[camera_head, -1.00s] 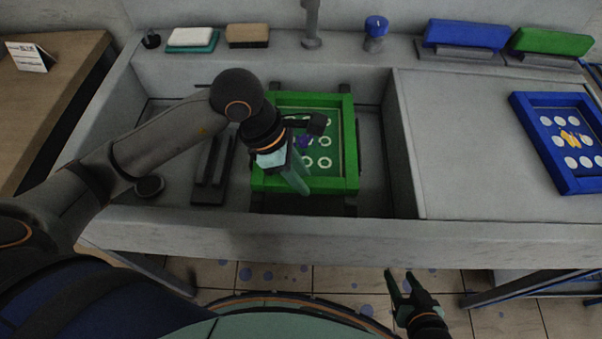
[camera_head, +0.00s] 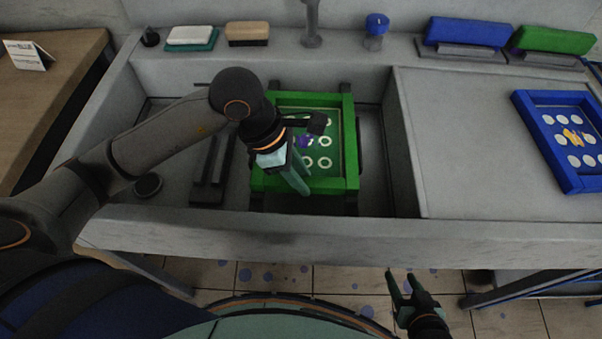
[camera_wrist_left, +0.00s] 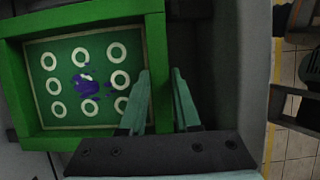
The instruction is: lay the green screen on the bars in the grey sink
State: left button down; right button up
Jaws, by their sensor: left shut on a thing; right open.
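The green screen (camera_head: 351,150) is a green frame with white rings and a purple stain on its mesh. It is inside the grey sink (camera_head: 170,92), over dark bars (camera_head: 345,88) whose ends show at its far edge. I cannot tell whether it touches the bars. My left gripper (camera_head: 298,180) is shut on the screen's near frame side. In the left wrist view the fingers (camera_wrist_left: 160,100) straddle one side of the green frame (camera_wrist_left: 158,50). My right gripper (camera_head: 401,284) is open and empty, in front of the sink's front edge.
A blue screen (camera_head: 530,125) lies on the counter right of the sink. A dark rack (camera_head: 205,175) stands in the sink's left part.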

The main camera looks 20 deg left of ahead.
jog(key=shift+f, duration=0.15)
pick_arm(q)
jog(key=c, duration=0.5)
grip_release()
jog(key=shift+c, duration=0.2)
jog(key=shift+f, duration=0.1)
pick_arm(e)
jog(key=shift+s+a, duration=0.1)
pick_arm(q)
jog(key=v, duration=0.4)
jog(key=shift+a+r, duration=0.1)
jog(key=shift+r, duration=0.25)
jog(key=p+v, duration=0.1)
jog(key=v, duration=0.7)
pick_arm(e)
jog(key=shift+s+r, duration=0.2)
jog(key=shift+r, duration=0.2)
pick_arm(q)
jog(key=shift+s, duration=0.1)
